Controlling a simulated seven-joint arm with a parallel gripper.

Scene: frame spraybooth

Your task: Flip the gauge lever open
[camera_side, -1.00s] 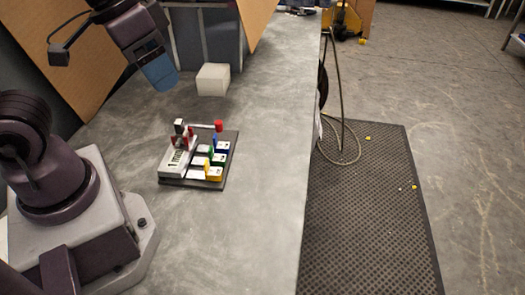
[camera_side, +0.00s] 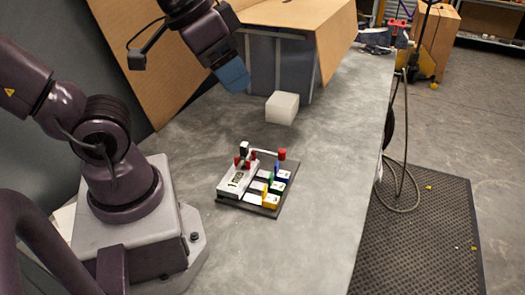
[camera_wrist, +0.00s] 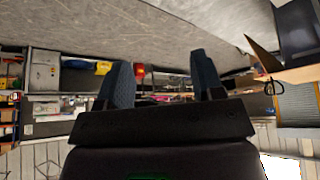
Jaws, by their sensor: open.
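The gauge unit stands on a dark base plate (camera_side: 273,212) on the grey bench in the side view. It has a white labelled block (camera_side: 237,178), small coloured blocks and a thin pale lever (camera_side: 266,152) with a red knob (camera_side: 282,154). The lever lies roughly level across the back of the unit. My gripper (camera_side: 234,82) has blue fingers and hangs above the bench, behind and left of the unit, apart from it. In the wrist view my gripper (camera_wrist: 161,82) is open and empty, with nothing between its fingers. I cannot make out the gauge there.
A white block (camera_side: 282,108) is behind the gauge, right of my gripper. A grey bin (camera_side: 275,62) and cardboard sheets (camera_side: 337,35) stand at the back. The bench is clear in front and right of the gauge; its right edge drops to a floor mat (camera_side: 425,240).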

